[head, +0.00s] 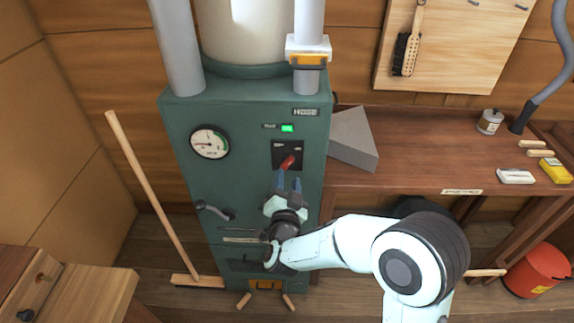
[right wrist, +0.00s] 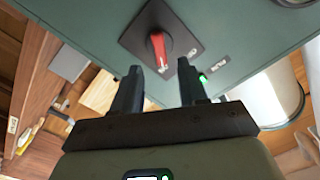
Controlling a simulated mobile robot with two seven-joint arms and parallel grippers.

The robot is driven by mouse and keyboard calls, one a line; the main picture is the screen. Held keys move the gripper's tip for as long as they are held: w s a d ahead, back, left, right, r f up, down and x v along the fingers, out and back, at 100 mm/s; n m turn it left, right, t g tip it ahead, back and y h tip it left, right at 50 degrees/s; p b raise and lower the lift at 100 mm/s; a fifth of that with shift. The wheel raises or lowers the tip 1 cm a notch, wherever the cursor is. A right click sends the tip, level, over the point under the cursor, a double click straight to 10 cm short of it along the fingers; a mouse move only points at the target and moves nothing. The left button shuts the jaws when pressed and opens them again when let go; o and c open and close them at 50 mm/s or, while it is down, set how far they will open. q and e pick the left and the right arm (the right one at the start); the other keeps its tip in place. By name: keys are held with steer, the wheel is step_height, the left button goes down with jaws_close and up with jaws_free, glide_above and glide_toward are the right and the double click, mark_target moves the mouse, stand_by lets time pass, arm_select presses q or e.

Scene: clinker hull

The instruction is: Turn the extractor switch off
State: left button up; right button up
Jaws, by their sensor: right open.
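The extractor switch is a red lever (head: 288,161) on a black square plate (head: 279,149), on the front of a green cabinet (head: 185,130). In the head view the lever is tilted. The red lever (right wrist: 158,50) also shows in the right wrist view, beyond the fingers. A small green light (head: 287,128) is lit above the plate. My right gripper (head: 288,181) is open, just below the lever, with its fingers pointing toward it. In the right wrist view nothing is between its fingers (right wrist: 158,85). My left gripper is not in view.
A round gauge (head: 209,142) and a dark handle (head: 214,210) are on the cabinet's left side. A broom (head: 150,190) leans at the left. A wooden bench (head: 430,150) with a grey wedge-shaped block (head: 353,140) stands at the right. A red bucket (head: 537,271) is on the floor.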

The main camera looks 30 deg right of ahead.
mark_target(288, 165)
steer(key=p+x, duration=0.1)
steer(key=x, duration=0.4)
steer(key=shift+w+d, duration=0.1)
steer(key=shift+w, duration=0.2)
jaws_close()
